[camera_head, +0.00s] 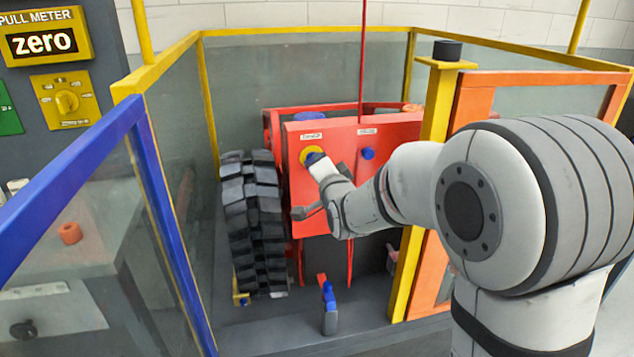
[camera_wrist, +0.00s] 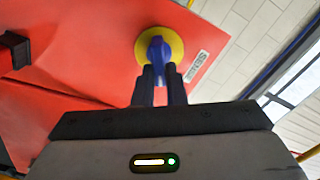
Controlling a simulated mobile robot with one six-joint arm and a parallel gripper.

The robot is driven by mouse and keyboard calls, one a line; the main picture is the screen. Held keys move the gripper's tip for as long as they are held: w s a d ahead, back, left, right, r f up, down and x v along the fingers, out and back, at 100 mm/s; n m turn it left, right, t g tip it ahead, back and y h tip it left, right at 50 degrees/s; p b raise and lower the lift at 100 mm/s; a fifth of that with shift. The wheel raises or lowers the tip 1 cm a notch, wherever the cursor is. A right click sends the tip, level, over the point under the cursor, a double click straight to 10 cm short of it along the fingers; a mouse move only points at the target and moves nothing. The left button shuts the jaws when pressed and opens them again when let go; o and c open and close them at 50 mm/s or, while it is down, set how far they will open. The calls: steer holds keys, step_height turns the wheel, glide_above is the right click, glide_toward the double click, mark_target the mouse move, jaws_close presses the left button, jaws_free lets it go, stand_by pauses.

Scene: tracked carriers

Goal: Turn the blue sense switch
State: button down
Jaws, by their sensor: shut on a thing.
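The blue sense switch (camera_wrist: 158,50) sits on a round yellow plate (camera_wrist: 177,45) on the red panel of the carrier (camera_head: 340,140). A label beside it begins with "SENSE" in the wrist view. My gripper (camera_wrist: 160,80) is at the switch, with its two dark fingers shut on the blue knob. In the head view the yellow plate (camera_head: 307,155) shows at the panel's upper left, and my gripper (camera_head: 318,163) and wrist partly cover the switch.
A second blue knob (camera_head: 367,153) is to the right on the same panel. A black track (camera_head: 252,220) is on the left. Yellow posts, clear panels and an orange frame (camera_head: 545,78) surround the carrier. A blue-topped lever (camera_head: 329,305) stands on the floor in front.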

steer(key=shift+f+m+b, duration=0.2)
steer(key=shift+m+b, duration=1.2)
steer(key=shift+b, duration=0.2)
steer(key=shift+f+m+b, duration=0.2)
steer(key=shift+m+b, duration=1.2)
steer(key=shift+b, duration=0.2)
steer(key=c, duration=1.5)
jaws_free()
steer(key=shift+r, duration=0.1)
steer(key=v, duration=0.7)
steer(key=shift+s+d, duration=0.2)
steer(key=shift+s, duration=0.2)
